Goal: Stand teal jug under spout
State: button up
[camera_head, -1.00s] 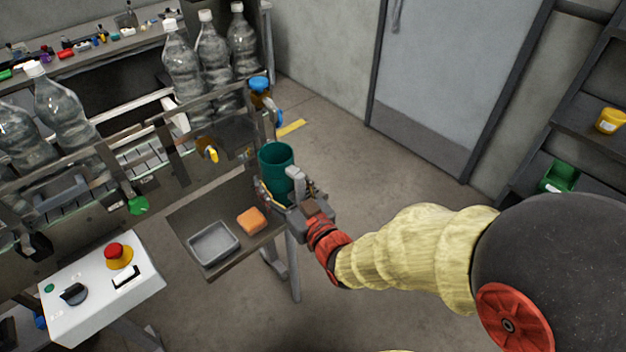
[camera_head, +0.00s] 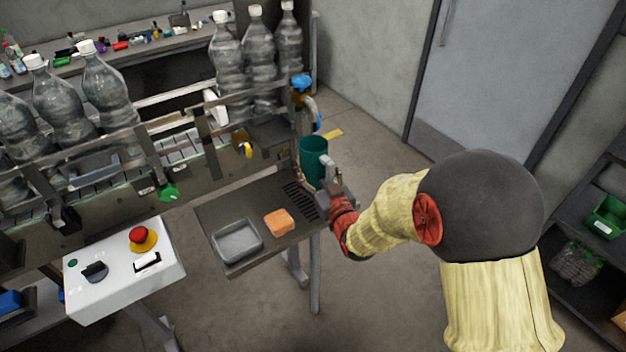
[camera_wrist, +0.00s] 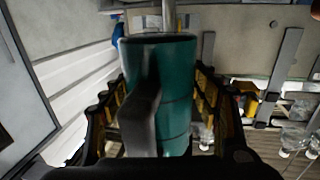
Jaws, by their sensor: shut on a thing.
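The teal jug (camera_head: 313,160) is upright at the right end of the grey shelf (camera_head: 228,213), by the slotted drain area. My gripper (camera_head: 326,190) is shut on the jug from the front right. In the wrist view the jug (camera_wrist: 176,90) fills the middle, with its grey handle toward the camera and my fingers (camera_wrist: 165,112) on both sides. The spout (camera_head: 310,106) is a grey curved pipe with a blue-topped valve just above the jug's rim; its pipe (camera_wrist: 169,18) also shows behind the rim in the wrist view. I cannot tell whether the jug's base touches the shelf.
An orange sponge (camera_head: 279,222) and a grey tray (camera_head: 237,241) lie on the shelf left of the jug. A control box with a red button (camera_head: 138,235) stands front left. Bottles (camera_head: 228,62) line the machine behind. Open floor lies to the right.

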aim_at(313, 176)
jog(key=shift+w+f, duration=0.35)
jog(key=shift+f, duration=0.05)
jog(key=shift+w+f+b, duration=0.15)
jog(key=shift+f+b, duration=0.65)
jog(key=shift+f, duration=0.85)
jog(key=shift+f, duration=0.2)
jog(key=o, duration=1.2)
jog(key=shift+o, duration=0.3)
jog(key=shift+r, duration=0.1)
